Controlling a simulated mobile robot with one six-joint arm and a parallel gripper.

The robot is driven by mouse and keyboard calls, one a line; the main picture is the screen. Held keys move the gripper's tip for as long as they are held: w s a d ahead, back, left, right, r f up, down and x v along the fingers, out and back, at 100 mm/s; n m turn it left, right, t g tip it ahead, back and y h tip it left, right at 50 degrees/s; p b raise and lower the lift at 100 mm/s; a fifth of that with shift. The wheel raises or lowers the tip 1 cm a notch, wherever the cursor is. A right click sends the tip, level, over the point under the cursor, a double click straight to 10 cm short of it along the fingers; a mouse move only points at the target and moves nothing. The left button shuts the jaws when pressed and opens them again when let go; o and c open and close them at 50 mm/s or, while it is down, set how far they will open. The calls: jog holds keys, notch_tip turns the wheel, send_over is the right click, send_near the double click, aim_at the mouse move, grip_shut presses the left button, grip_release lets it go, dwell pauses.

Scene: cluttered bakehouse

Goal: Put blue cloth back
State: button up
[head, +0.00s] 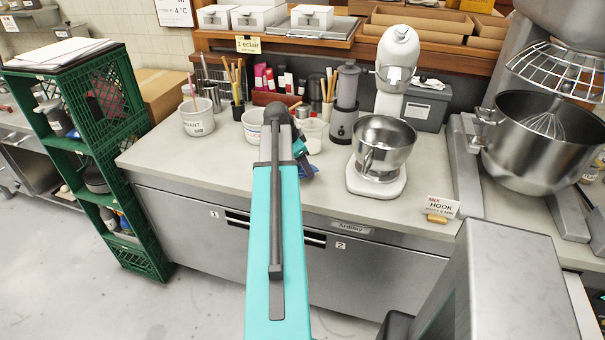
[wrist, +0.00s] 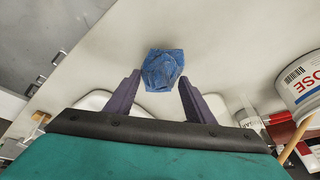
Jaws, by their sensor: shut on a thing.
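The blue cloth (wrist: 162,69) is a small crumpled bundle between the tips of my gripper's two purple fingers (wrist: 160,79) in the wrist view. My gripper is shut on it. In the head view my gripper (head: 299,150) is over the worktop, left of the stand mixer, and largely hidden by my own arm. A dark blue patch of the cloth (head: 307,169) shows there just past the arm's right side, near the worktop's front half. I cannot tell whether the cloth touches the worktop.
The white stand mixer (head: 397,50) with its steel bowl (head: 384,141) stands right of my gripper. A grey grinder (head: 345,100) and white tubs (head: 197,117) stand behind and left. A labelled tub (wrist: 303,82) is at the wrist view's right. The worktop's front left (head: 180,158) is clear.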

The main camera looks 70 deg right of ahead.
aim_at(303, 172)
jog(key=shift+f+p, duration=0.8)
jog(key=shift+f, duration=0.95)
jog(key=shift+f, duration=0.1)
jog(key=o, duration=1)
jog(key=shift+b+v, duration=1.4)
jog(key=shift+v, duration=4.75)
